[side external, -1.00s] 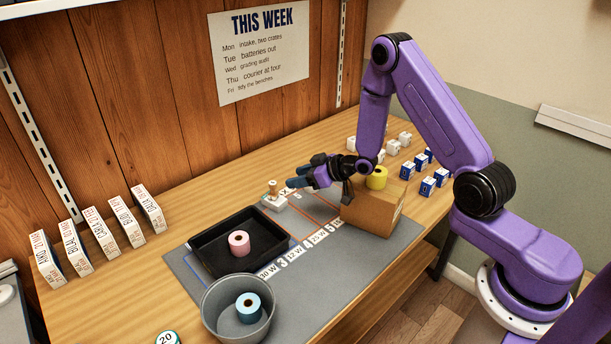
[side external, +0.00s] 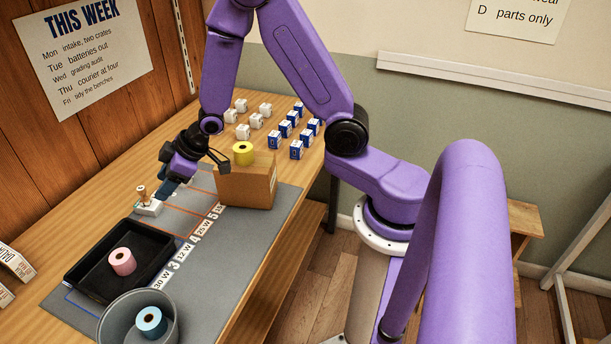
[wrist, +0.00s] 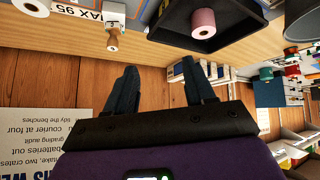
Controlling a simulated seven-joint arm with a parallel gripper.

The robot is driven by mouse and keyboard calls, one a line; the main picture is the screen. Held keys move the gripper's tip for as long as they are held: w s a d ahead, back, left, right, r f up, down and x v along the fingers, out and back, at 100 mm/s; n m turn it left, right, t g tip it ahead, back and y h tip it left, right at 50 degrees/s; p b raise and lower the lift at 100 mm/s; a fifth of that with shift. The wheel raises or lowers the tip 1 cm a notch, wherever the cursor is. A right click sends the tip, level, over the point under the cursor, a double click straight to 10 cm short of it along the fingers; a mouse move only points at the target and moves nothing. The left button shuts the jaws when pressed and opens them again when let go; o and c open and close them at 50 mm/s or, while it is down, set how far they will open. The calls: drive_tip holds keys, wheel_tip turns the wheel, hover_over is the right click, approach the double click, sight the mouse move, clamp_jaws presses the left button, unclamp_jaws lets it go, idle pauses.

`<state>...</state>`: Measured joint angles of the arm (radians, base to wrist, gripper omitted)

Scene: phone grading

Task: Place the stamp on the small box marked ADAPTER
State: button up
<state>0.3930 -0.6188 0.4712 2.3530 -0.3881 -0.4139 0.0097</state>
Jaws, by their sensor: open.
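The stamp (side external: 143,194), with a wooden handle, stands upright on a small white box (side external: 150,209) at the far end of the grey mat. I cannot read any ADAPTER marking on this box. In the side view my gripper (side external: 163,194) is open and empty, its dark blue fingers just right of the stamp. The upside-down wrist view shows the stamp (wrist: 113,42) and part of the white box (wrist: 115,14) off to one side of the open fingers (wrist: 160,72), not between them.
A black tray (side external: 75,278) holds a pink roll (side external: 122,262). A grey bin (side external: 111,325) holds a blue roll (side external: 151,322). A cardboard box (side external: 238,188) with a yellow roll (side external: 243,153) stands right of my gripper. Several small white and blue boxes (side external: 296,150) stand behind.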

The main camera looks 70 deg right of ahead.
drive_tip(key=s+a+r+n+g+h, duration=0.1)
drive_tip(key=s+a+r+g, duration=0.15)
drive_tip(key=s, duration=0.55)
drive_tip(key=s+a+r+n+g, duration=0.1)
drive_tip(key=s+r+n, duration=0.15)
drive_tip(key=s, duration=0.55)
drive_tip(key=s+d+r+n+g+h, duration=0.1)
drive_tip(key=s+d+r+g, duration=0.1)
drive_tip(key=s, duration=0.6)
drive_tip(key=s+d+r+n+g+h, duration=0.1)
drive_tip(key=s+d+r, duration=0.1)
drive_tip(key=s, duration=0.7)
drive_tip(key=shift+s+d+r+g, duration=0.3)
drive_tip(key=shift+d+r+g, duration=0.1)
drive_tip(key=shift+r, duration=0.15)
